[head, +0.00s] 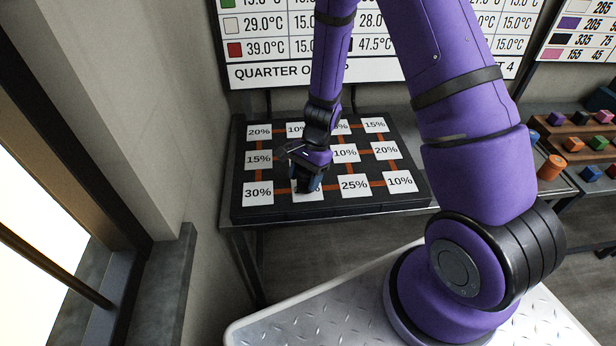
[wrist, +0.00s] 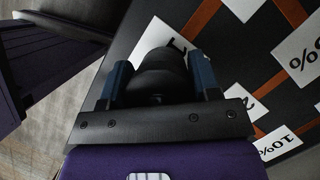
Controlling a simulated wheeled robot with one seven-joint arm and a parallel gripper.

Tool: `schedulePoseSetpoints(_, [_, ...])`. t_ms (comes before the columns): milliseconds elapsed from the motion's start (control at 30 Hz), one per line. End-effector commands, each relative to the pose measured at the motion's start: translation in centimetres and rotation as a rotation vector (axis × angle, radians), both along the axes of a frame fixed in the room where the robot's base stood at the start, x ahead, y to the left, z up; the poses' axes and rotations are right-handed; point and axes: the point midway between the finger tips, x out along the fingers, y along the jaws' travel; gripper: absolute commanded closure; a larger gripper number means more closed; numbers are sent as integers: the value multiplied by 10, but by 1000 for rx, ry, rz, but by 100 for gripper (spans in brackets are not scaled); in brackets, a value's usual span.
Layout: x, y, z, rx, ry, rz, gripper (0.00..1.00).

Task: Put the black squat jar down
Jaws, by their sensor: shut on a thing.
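My gripper (head: 308,184) points down over the front row of a black board (head: 330,208), at the second white card from the left, which it mostly covers. In the wrist view, the two blue fingers of my gripper (wrist: 160,72) are shut on the sides of the black squat jar (wrist: 163,68). The jar looks round and dark, and its far side overlaps a white card (wrist: 155,36). In the head view the jar is hard to make out behind the fingers. I cannot tell whether its base touches the board.
The board carries several white percentage cards joined by orange lines; 30% (head: 258,192) and 25% (head: 354,188) flank my gripper. A wall and window ledge lie left. Coloured blocks stand on a wooden rack (head: 580,132) at right, near an orange piece (head: 551,168).

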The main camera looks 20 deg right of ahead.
Motion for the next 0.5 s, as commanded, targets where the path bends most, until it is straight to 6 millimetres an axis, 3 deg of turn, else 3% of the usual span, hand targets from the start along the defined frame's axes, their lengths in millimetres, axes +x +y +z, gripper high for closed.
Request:
schedulePoseSetpoints(433, [1,2,-9,1,1,-2,71])
schedulePoseSetpoints(467, [1,2,-9,0,0,-1,39])
schedulePoseSetpoints(500, [1,2,-9,0,0,-1,30])
